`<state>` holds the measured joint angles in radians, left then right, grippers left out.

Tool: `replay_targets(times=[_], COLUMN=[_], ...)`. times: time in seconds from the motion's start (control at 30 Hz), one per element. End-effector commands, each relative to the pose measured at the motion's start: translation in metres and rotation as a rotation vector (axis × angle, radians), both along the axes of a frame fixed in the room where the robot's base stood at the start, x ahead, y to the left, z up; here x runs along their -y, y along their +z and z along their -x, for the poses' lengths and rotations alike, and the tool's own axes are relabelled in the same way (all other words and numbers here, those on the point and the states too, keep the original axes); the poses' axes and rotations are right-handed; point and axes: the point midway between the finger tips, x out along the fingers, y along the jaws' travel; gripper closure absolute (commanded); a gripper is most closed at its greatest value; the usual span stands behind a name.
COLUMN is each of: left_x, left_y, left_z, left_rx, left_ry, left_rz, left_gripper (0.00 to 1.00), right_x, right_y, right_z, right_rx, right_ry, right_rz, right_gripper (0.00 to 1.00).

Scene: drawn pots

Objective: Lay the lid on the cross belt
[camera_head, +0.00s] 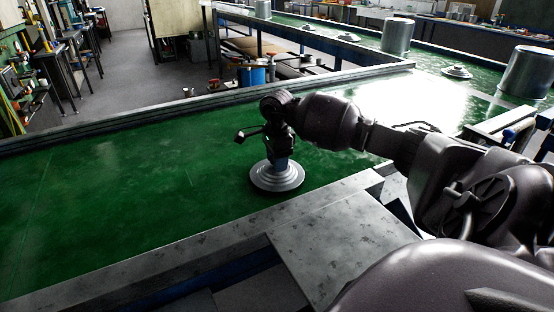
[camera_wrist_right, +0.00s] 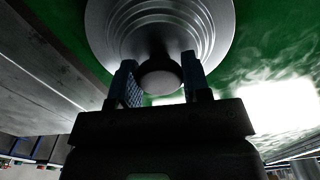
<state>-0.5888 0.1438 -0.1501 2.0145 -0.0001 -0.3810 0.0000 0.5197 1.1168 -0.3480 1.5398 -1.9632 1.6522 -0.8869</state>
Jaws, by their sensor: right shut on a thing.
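The lid is a round, stepped, silvery metal disc (camera_head: 278,181) with a knob on top. My right gripper (camera_head: 279,162) is above it, pointing down, shut on its knob. In the right wrist view the dark round knob (camera_wrist_right: 160,78) is between the two fingers of the gripper (camera_wrist_right: 158,72), and the lid's ringed top (camera_wrist_right: 205,25) spreads beyond them. The lid is level, over the near green belt (camera_head: 110,195), close to its front edge. I cannot tell whether it touches the belt. My left gripper is not in view.
A grey metal ledge (camera_head: 340,225) borders the belt in front. Metal pots (camera_head: 528,73) and other lids (camera_head: 456,72) stand on the green belt at the back right. The left part of the near belt is clear. A blue bin (camera_head: 252,75) is on the floor behind.

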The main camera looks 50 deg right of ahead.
Motion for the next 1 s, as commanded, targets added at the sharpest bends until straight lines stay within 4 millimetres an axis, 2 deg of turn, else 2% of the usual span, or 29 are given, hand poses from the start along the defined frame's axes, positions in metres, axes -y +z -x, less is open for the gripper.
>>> replay_targets(times=[0.27, 0.3, 0.47, 0.77, 0.87, 1.0], left_x=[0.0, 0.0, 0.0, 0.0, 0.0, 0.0], left_y=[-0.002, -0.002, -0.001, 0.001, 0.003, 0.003], left_z=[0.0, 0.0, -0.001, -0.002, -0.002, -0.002], left_rx=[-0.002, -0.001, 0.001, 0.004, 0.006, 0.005], left_ry=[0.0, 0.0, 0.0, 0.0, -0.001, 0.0], left_rz=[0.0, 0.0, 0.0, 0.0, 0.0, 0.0], left_gripper=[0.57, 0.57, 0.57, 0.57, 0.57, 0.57], right_x=[0.0, 0.0, 0.0, 0.0, 0.0, 0.001], right_y=[-0.003, -0.003, -0.002, 0.0, 0.007, 0.028], right_z=[0.0, 0.0, 0.0, 0.0, -0.001, -0.001], right_rx=[0.001, 0.0, 0.001, 0.001, 0.004, 0.005], right_ry=[0.0, 0.0, 0.0, 0.0, 0.0, 0.001], right_rz=[0.001, 0.001, 0.001, 0.0, 0.002, 0.003], right_gripper=[0.82, 0.53, 0.31, 0.31, 0.31, 0.31])
